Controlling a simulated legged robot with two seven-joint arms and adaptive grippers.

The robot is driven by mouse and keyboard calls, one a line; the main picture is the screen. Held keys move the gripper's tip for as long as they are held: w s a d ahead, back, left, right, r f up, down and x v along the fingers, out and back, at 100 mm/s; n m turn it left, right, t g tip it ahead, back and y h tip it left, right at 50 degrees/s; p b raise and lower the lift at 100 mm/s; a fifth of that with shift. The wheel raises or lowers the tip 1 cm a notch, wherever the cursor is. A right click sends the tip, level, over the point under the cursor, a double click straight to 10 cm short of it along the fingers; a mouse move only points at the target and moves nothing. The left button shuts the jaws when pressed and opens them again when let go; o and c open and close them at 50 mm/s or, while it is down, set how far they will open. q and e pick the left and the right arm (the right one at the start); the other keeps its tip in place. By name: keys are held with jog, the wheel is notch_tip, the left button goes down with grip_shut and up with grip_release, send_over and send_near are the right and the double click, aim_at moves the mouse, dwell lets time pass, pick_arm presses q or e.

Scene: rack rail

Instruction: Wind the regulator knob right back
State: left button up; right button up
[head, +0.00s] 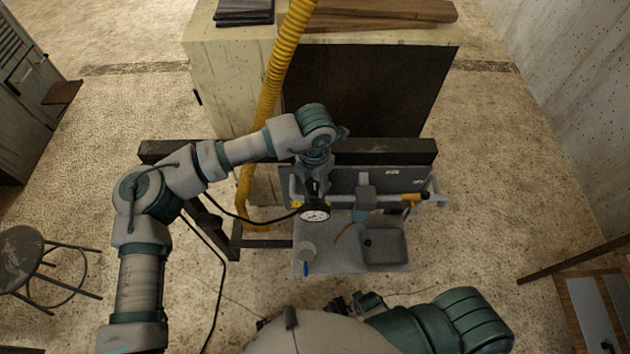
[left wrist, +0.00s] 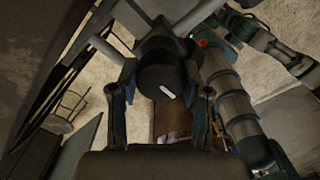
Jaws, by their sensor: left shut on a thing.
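The regulator knob (left wrist: 160,75) is a dark round cap with a short white mark, seen face-on in the left wrist view. The mark slants from upper left to lower right. My left gripper (left wrist: 161,97) has a finger on each side of the knob and is shut on it. In the head view my left gripper (head: 315,187) reaches down over the regulator, and it hides the knob there. A round white-faced gauge (head: 315,212) shows just below the gripper. My right gripper (head: 357,304) is low in the middle, small and dark; its jaws cannot be made out.
A grey rail panel (head: 345,181) carries a blue-grey unit (head: 365,204) and an orange-ended handle (head: 411,196). A yellow hose (head: 272,90) hangs behind; a stool (head: 22,246) stands left.

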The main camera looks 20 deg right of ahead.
dwell(0.3)
pick_arm(q)
jog(key=o, duration=1.1)
jog(key=shift+w, duration=0.1)
jog(key=shift+o, duration=0.2)
notch_tip(320, 180, up, 12)
jog(key=shift+d+f, duration=0.1)
jog(key=shift+f, duration=0.05)
